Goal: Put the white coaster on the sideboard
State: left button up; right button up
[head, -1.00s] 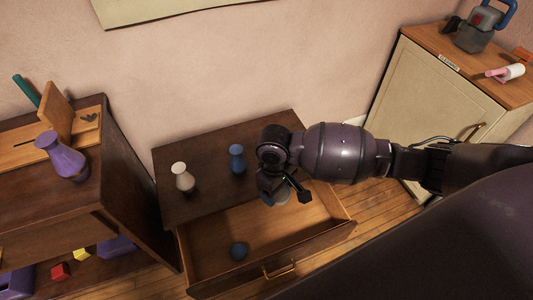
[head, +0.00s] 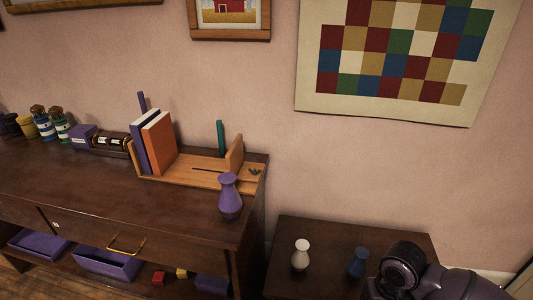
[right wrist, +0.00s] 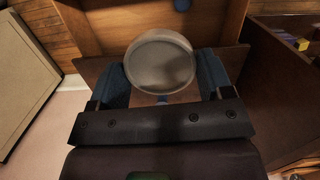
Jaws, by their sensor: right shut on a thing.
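The coaster (right wrist: 160,62), a round pale grey-white disc with a raised rim, sits between the blue finger pads of my right gripper (right wrist: 160,80), which is shut on it. In the head view only my right arm shows, at the lower right beside the small dark cabinet; its fingers and the coaster are out of that frame. The sideboard (head: 150,212) is the long dark wooden piece at the left, with bare top in front of its objects. My left gripper is not in view.
A purple vase (head: 229,198) stands near the sideboard's right end, before a wooden bookend rack (head: 190,172) with books. Jars (head: 45,125) stand far left. A white vase (head: 301,255) and blue vase (head: 357,263) stand on the small cabinet (head: 330,237).

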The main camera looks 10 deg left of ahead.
aim_at(102, 185)
jog(key=j+u, duration=0.1)
jog(key=j, duration=0.85)
jog(key=j+u, duration=0.15)
jog(key=j, duration=0.85)
jog(key=i+j+u, duration=0.1)
jog(key=j, duration=0.85)
